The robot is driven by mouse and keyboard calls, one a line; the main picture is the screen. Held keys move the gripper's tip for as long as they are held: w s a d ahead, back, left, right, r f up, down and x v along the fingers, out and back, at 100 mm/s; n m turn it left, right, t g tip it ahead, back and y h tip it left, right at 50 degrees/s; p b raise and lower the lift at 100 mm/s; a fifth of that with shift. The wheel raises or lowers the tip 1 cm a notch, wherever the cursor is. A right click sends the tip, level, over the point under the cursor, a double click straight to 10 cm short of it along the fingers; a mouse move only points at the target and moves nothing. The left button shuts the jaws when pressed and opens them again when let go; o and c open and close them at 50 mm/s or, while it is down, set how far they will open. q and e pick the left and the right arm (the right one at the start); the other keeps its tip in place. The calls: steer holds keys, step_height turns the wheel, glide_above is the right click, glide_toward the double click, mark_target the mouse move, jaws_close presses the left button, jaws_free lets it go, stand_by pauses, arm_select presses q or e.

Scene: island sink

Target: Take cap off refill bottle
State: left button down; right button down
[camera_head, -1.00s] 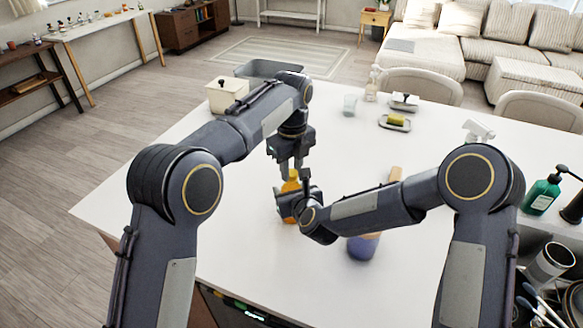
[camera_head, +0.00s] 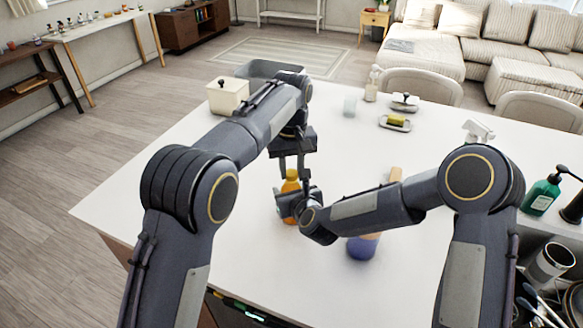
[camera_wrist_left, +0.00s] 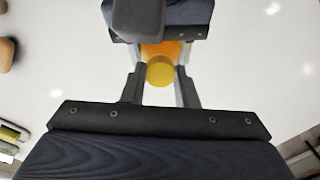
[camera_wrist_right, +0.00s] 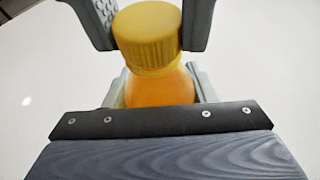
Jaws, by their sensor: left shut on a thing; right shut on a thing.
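The refill bottle (camera_head: 290,187) is orange with a ribbed yellow cap (camera_wrist_right: 150,35). It stands upright on the white island top. My left gripper (camera_head: 292,172) comes from above and is shut on the cap; the cap also shows between its fingers in the left wrist view (camera_wrist_left: 160,72). My right gripper (camera_head: 287,204) comes from the side and is shut on the bottle's body, below the cap. In the right wrist view the cap sits on the bottle's neck (camera_wrist_right: 160,75). Much of the bottle's body is hidden by my right gripper.
A white canister (camera_head: 228,96), a grey basin (camera_head: 275,69), a glass (camera_head: 350,105) and a sponge dish (camera_head: 395,123) are farther back. The countertop left of the bottle is clear.

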mark_target(291, 172)
arm_select(q)
steer(key=n, duration=1.5)
steer(key=shift+n, duration=0.3)
steer(key=shift+r, duration=0.3)
steer(key=shift+r, duration=0.9)
steer(key=shift+r, duration=2)
arm_select(e)
steer(key=c, duration=0.5)
jaws_free()
